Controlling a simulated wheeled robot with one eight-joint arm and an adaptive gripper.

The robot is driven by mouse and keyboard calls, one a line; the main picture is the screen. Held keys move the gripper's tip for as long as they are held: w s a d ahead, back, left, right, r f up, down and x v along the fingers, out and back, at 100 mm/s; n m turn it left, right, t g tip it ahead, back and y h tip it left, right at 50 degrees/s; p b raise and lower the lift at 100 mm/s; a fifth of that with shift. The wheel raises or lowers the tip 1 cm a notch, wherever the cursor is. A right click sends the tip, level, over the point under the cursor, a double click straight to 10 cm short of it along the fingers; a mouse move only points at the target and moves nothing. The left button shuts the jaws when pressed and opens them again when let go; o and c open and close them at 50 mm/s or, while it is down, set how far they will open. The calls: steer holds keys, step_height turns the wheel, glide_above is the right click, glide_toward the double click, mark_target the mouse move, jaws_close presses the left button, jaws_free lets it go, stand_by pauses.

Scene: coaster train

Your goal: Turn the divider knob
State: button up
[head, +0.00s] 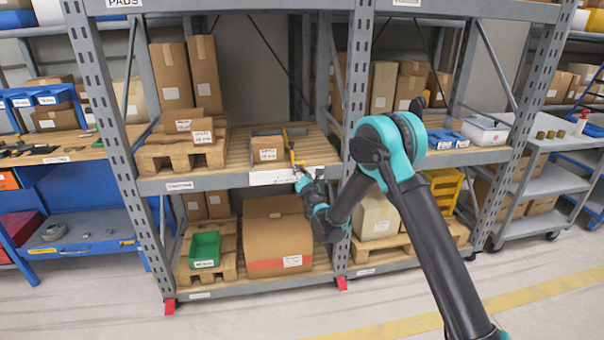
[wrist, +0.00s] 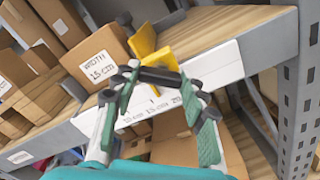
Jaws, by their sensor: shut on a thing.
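The yellow divider (wrist: 147,42) stands at the front edge of the middle shelf and also shows in the head view (head: 292,154). A dark knob (wrist: 160,77) sits at its front, partly hidden by my fingertips. My gripper (wrist: 162,88) is shut on the knob, with one finger on each side. In the head view my gripper (head: 302,178) is small, at the shelf's front edge. A cardboard box labelled "WIDTH 15 CM" (wrist: 95,65) stands left of the divider. A white scale strip (wrist: 212,66) with centimetre marks runs along the shelf front behind the fingers.
A grey rack upright (head: 357,130) stands right of the divider. A wooden pallet with small boxes (head: 170,155) is to the left on the same shelf. A large carton (head: 277,245) and a green bin (head: 206,247) are on the shelf below. Bare shelf boards lie right of the divider.

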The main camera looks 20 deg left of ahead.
steer(key=m, duration=0.4)
steer(key=shift+m, duration=0.3)
steer(key=m, duration=0.4)
steer(key=shift+s+m, duration=0.1)
steer(key=shift+m, duration=0.2)
steer(key=o, duration=1.2)
steer(key=shift+c, duration=0.2)
steer(key=v, duration=1.2)
